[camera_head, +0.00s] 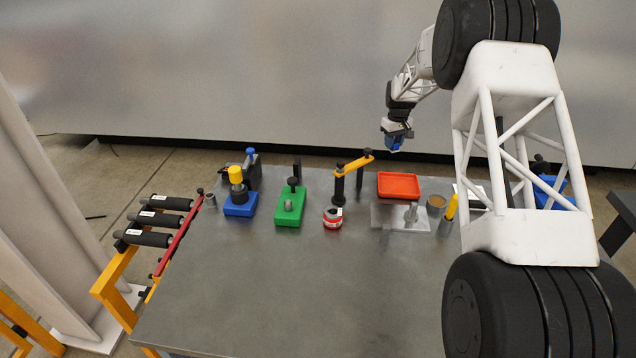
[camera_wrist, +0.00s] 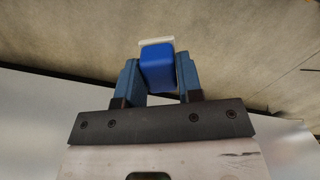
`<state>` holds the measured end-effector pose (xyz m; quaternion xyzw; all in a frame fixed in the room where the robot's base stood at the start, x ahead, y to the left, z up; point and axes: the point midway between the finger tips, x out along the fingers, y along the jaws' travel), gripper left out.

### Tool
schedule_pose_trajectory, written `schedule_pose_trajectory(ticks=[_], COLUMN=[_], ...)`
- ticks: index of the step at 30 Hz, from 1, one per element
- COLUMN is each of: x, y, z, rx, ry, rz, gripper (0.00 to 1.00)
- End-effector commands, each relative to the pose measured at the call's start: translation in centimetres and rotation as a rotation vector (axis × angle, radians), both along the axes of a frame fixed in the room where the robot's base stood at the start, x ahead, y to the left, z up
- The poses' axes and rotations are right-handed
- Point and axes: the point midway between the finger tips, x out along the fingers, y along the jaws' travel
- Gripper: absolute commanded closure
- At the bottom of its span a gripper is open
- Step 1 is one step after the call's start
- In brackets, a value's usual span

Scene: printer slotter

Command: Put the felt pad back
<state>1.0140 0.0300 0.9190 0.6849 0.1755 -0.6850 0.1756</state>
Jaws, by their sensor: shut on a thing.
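The felt pad looks to be the blue block with a pale white edge (camera_wrist: 157,66), which sits between the two fingers in the wrist view. My gripper (camera_wrist: 160,82) is shut on it, one blue-grey finger on each side. In the head view my gripper (camera_head: 396,142) is raised at the back of the table, above and behind the red tray, with a small bit of blue at its tip. The pad's outline is too small to make out there.
Green (camera_head: 289,210) and blue (camera_head: 240,208) fixtures and a red-and-white round item (camera_head: 333,222) stand left. The front table is clear.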

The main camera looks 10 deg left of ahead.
Motion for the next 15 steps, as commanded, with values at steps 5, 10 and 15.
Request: schedule_pose_trajectory(ticks=[5,10,15], x=[1.2,1.8,1.3], y=[0.5,2.3,4.2], z=[-0.6,-0.6,-0.2], rx=[0.0,0.0,-0.001], ry=[0.0,-0.001,0.0], rz=[-0.053,-0.046,0.04], gripper=[1.0,1.0,1.0])
